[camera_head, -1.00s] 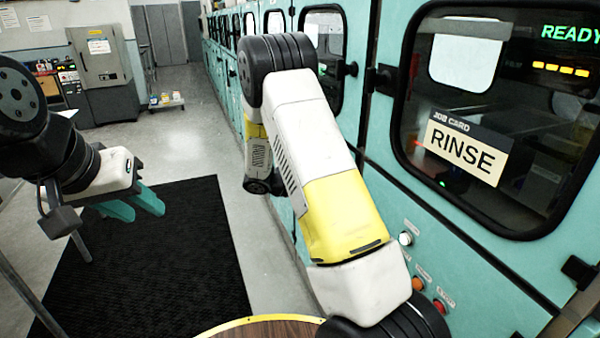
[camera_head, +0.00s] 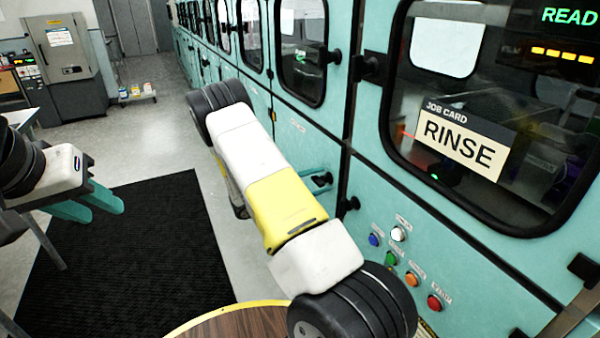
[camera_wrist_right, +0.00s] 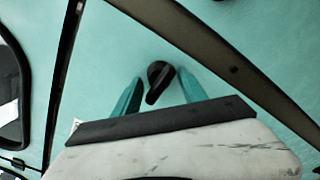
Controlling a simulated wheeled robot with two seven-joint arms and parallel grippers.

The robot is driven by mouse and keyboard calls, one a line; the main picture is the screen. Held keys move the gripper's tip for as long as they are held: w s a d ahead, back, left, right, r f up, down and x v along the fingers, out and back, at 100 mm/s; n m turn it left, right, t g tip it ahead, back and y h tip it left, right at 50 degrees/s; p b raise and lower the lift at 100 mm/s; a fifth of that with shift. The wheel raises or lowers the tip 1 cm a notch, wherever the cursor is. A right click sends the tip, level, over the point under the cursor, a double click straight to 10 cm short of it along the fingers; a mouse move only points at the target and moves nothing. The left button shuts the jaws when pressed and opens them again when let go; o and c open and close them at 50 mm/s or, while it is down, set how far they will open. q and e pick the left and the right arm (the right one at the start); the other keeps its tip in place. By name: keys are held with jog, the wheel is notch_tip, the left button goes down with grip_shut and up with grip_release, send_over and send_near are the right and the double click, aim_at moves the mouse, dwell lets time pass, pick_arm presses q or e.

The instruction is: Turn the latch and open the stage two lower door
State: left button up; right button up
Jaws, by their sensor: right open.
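A black latch knob (camera_wrist_right: 158,80) sits on a teal door panel (camera_wrist_right: 120,45) in the right wrist view, its handle pointing down and slightly left. My right gripper (camera_wrist_right: 160,90) is open, with one teal finger on each side of the latch; I cannot tell whether either touches it. In the head view the fingertips (camera_head: 318,175) reach the lower teal panels around a small black latch (camera_head: 322,180), and the rest of the hand is mostly hidden behind my arm. The panel looks shut. My left gripper (camera_head: 90,205) is open and empty above the black mat, far from the panels.
A windowed door with a RINSE card (camera_head: 462,145) is at the right, above several coloured buttons (camera_head: 411,279). A round wooden table (camera_head: 240,325) is at the bottom. A black floor mat (camera_head: 130,260) and open aisle lie left of the panels.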

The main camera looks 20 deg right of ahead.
jog(key=shift+d, duration=0.35)
jog(key=c, duration=1)
jog(key=shift+s+f, duration=0.1)
grip_shut()
